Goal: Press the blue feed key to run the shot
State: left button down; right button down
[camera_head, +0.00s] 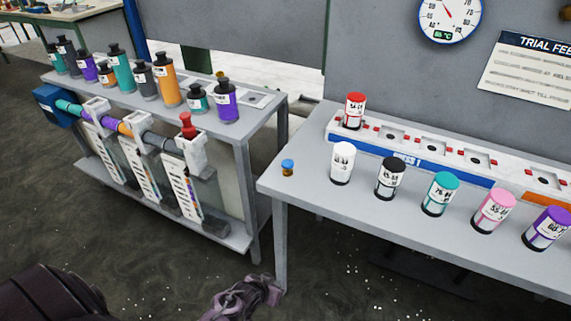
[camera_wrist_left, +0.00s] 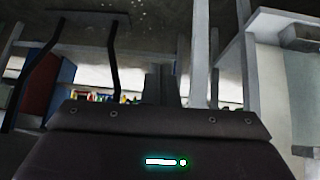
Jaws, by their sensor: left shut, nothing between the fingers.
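The blue feed key (camera_head: 287,167) is a small blue cap on a brass-coloured base. It stands on the left end of the right-hand grey table (camera_head: 330,215), left of the white canister. My left gripper (camera_head: 268,288) is at the bottom middle of the head view, shut and empty. It is apart from the key, below it in the picture and off the table's front left corner. In the left wrist view my dark wrist housing fills the bottom, and I cannot make out the key there. My right gripper is not in view.
White (camera_head: 342,163), black (camera_head: 390,179), teal (camera_head: 440,194), pink (camera_head: 493,211) and purple (camera_head: 546,229) canisters line the table. A red-capped canister (camera_head: 354,111) stands in the press strip (camera_head: 405,163) behind. A left bench (camera_head: 265,112) holds several bottles.

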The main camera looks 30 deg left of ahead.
pick_arm(q)
jog(key=w+a+r+t+b, duration=0.1)
jog(key=w+a+r+t, duration=0.1)
jog(key=w+r, duration=0.6)
jog(key=w+a+r+t, duration=0.2)
jog(key=w+a+r, duration=0.1)
jog(key=r, duration=0.9)
notch_tip(320, 180, up, 17)
jog(key=w+a+t+y, duration=0.1)
jog(key=a+t, duration=0.1)
jog(key=t, duration=0.1)
jog(key=shift+w+a+b, duration=0.2)
jog(key=shift+a+b, duration=0.15)
jog(key=shift+b, duration=0.05)
jog(key=shift+w, duration=0.1)
jog(key=p, duration=0.2)
send_over(288, 164)
jog(key=s, duration=0.2)
notch_tip(288, 164, down, 2)
notch_tip(288, 164, down, 3)
jog(key=shift+w+a+r+p, duration=0.1)
jog(key=shift+a+r+p, duration=0.1)
jog(key=shift+p, duration=0.15)
jog(key=shift+f, duration=0.9)
